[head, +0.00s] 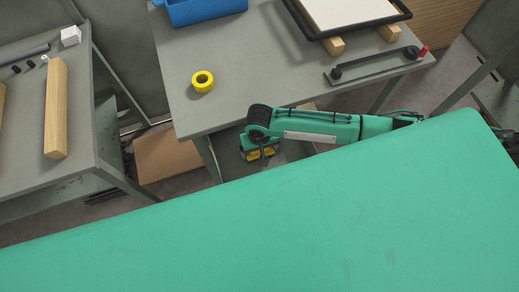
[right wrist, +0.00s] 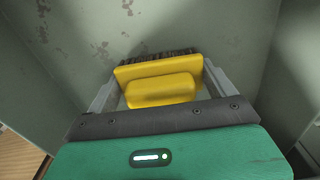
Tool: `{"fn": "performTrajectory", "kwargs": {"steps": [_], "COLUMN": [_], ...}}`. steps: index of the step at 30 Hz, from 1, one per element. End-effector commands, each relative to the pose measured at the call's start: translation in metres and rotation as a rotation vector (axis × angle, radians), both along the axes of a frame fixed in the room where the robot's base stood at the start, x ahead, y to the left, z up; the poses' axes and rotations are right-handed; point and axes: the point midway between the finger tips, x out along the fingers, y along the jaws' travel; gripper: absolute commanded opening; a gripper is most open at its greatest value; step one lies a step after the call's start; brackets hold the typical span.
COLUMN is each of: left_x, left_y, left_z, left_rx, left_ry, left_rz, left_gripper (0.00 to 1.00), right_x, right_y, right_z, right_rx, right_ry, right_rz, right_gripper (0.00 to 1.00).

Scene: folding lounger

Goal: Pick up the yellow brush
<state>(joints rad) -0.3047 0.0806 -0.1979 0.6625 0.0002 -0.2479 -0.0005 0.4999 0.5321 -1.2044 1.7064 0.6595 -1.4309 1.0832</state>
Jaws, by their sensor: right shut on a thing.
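The yellow brush (right wrist: 160,82) is between the two fingers of my right gripper (right wrist: 160,90) in the right wrist view, its dark bristles pointing away from the palm. The fingers are shut on its sides. In the head view the right gripper (head: 262,158) points down at the table's front edge, with a bit of the yellow brush (head: 260,154) showing below the wrist. My left gripper is in neither view.
A grey table (head: 225,105) bears a yellow tape roll (head: 202,82), a blue bin (head: 205,10), a black-framed tray (head: 345,12) and a metal bar (head: 375,66). Another table (head: 25,185) with a wooden block (head: 56,108) stands left. A cardboard box (head: 165,157) sits on the floor.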

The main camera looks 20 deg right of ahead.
Motion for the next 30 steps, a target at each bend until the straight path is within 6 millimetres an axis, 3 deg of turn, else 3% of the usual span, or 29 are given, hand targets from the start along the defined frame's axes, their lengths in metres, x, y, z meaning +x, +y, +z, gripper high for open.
{"fn": "performTrajectory", "kwargs": {"steps": [5,15,21,30], "left_x": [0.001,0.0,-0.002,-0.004], "left_y": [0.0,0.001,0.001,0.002], "left_z": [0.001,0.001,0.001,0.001], "left_rx": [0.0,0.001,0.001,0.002], "left_ry": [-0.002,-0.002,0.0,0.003], "left_rz": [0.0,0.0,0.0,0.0], "left_gripper": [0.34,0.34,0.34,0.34], "right_x": [0.0,0.001,0.001,0.0], "right_y": [0.0,0.001,0.001,0.0], "right_z": [0.026,0.125,0.169,0.194], "right_rx": [0.002,0.003,0.003,0.001], "right_ry": [-0.002,-0.004,-0.004,0.0], "right_rz": [0.002,0.002,0.002,0.0], "right_gripper": [0.63,0.63,0.63,0.63]}}
